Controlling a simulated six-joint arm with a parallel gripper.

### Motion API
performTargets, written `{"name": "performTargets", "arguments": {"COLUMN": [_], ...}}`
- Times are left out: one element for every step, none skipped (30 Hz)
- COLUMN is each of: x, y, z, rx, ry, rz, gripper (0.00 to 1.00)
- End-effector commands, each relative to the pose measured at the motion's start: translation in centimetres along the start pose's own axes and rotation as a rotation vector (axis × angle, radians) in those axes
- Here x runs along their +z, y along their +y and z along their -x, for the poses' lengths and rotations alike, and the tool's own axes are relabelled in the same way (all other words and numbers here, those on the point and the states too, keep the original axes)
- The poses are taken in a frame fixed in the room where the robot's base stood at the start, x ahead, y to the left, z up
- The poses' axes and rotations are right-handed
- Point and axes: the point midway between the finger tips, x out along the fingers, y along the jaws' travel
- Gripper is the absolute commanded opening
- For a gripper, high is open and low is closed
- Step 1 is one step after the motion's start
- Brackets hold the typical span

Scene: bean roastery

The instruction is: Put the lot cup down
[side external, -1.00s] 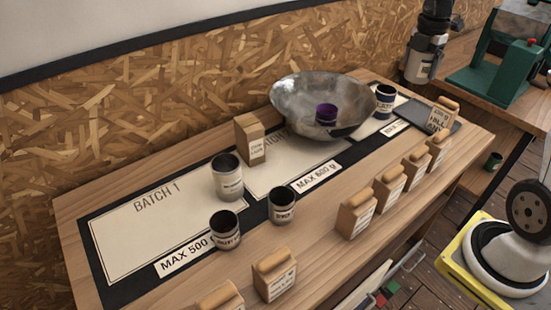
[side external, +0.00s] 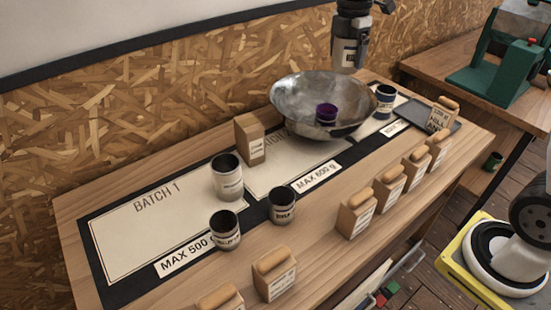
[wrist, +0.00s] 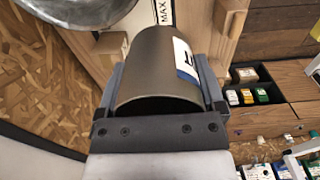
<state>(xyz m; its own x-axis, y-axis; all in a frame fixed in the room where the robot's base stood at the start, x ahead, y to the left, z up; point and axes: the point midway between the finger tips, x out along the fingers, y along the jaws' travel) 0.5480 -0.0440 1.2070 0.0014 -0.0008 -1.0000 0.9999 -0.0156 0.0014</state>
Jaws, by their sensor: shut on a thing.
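My gripper (side external: 350,42) is shut on a dark grey lot cup (wrist: 152,65) with a white and blue label. The cup hangs in the air above and behind the metal bowl in the side view. In the wrist view the jaws grip it from both sides, with its open rim toward the camera. The label's text is not readable. Batch 1's pale field (side external: 130,232) is bare over much of its left part. Other labelled cups stand on the bench: a tall one (side external: 228,182), two shorter ones (side external: 225,240) (side external: 282,212) and one at the right (side external: 385,105).
Several wooden blocks (side external: 357,212) line the front edge. A green machine (side external: 497,70) stands on another table.

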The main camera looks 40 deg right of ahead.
Motion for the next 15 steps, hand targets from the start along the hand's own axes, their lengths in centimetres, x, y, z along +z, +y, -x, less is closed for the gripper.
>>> {"name": "performTargets", "arguments": {"x": [-1.8, -2.6, -3.8, -4.7, -5.5, -6.5, -7.3, -8.0, -8.8, -9.5, -10.1, -10.8, -11.4, -11.8, -12.5], "y": [0.3, 0.4, 0.6, 0.7, 0.7, 0.8, 0.8, 0.8, 0.8, 0.8, 0.8, 0.8, 0.7, 0.7, 0.7], "z": [0.0, 0.0, 0.0, 0.0, 0.0, 0.0, 0.0, 0.0, 0.0, 0.0, -0.1, -0.1, -0.1, -0.1, -0.1], "rx": [0.000, -0.001, -0.001, 0.000, 0.000, 0.001, 0.001, 0.001, 0.001, 0.001, 0.000, 0.000, 0.000, 0.001, 0.001], "ry": [0.000, 0.000, 0.000, 0.000, 0.000, 0.000, 0.000, 0.000, 0.000, 0.000, 0.000, 0.000, 0.000, 0.000, 0.000], "rz": [0.010, 0.012, 0.012, 0.014, 0.015, 0.015, 0.017, 0.016, 0.017, 0.018, 0.019, 0.019, 0.020, 0.019, 0.021], "gripper": [0.22, 0.22, 0.22, 0.22, 0.22, 0.22, 0.22, 0.22, 0.22, 0.22, 0.22, 0.22, 0.22, 0.22, 0.22]}}
